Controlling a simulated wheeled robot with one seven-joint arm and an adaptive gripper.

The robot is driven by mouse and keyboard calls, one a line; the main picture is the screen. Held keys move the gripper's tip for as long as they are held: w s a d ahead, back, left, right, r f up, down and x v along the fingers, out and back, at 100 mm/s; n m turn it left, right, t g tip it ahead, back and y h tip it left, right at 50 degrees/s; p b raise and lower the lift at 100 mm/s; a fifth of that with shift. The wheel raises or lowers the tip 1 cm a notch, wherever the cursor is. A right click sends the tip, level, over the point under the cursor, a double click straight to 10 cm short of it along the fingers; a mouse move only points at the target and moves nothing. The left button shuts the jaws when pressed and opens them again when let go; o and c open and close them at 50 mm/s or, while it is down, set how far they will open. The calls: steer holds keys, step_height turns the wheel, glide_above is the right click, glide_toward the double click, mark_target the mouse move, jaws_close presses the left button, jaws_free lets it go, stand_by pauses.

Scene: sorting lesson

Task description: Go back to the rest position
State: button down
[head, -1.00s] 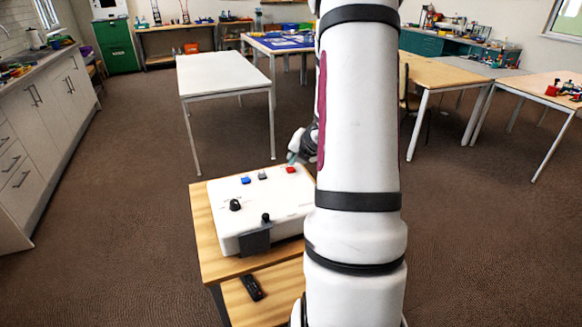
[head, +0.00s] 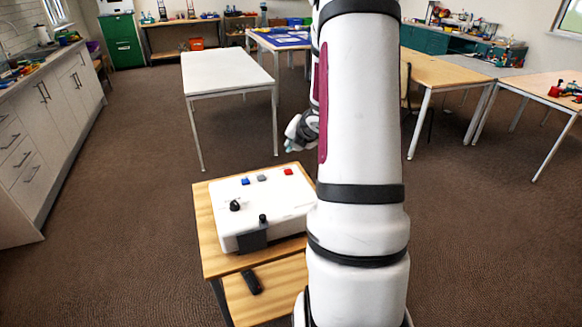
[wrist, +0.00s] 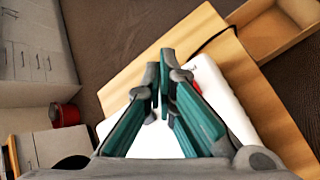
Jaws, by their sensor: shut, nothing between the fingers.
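My gripper (head: 290,146) shows in the head view just left of my white arm, above the far right corner of the white control box. In the wrist view my gripper (wrist: 160,75) has its teal-padded fingers together at the tips with nothing between them. The white box (head: 265,212) sits on a small wooden table (head: 207,235). It carries a blue button (head: 245,181), a grey button (head: 262,178), a red button (head: 288,171) and two black knobs. My gripper is apart from the box. My arm hides the box's right end.
A black remote (head: 251,282) lies on the lower wooden surface. A white table (head: 228,72) stands beyond, with wooden tables (head: 445,73) to the right. Cabinets (head: 45,115) line the left side. Brown carpet between them is clear.

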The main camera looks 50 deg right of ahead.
stand_by(0.6)
steer(key=w+a+r+n+t+y, duration=0.1)
steer(key=w+a+r+n+y, duration=0.15)
steer(key=a+r+n, duration=0.45)
steer(key=w+a+r+n+t+y, duration=0.1)
steer(key=w+a+r+n, duration=0.2)
steer(key=a+n, duration=0.35)
steer(key=s+a+r+n+y, duration=0.1)
steer(key=a+r+n, duration=0.15)
steer(key=a, duration=0.35)
steer(key=s+a+r+n+g+y, duration=0.1)
steer(key=a+r+n, duration=0.1)
steer(key=a+n, duration=0.3)
steer(key=s+a+r+n+y, duration=0.1)
steer(key=a+r+n, duration=0.15)
steer(key=a, duration=0.45)
steer(key=s+a+n+g, duration=0.3)
steer(key=s+a+n, duration=0.65)
steer(key=n, duration=0.25)
steer(key=s+n+g+h, duration=0.1)
steer(key=s+n+h, duration=0.1)
steer(key=s+n, duration=1.1)
steer(key=shift+a+r+n+h, duration=0.2)
steer(key=shift+a+n+h, duration=0.15)
steer(key=shift+n, duration=0.5)
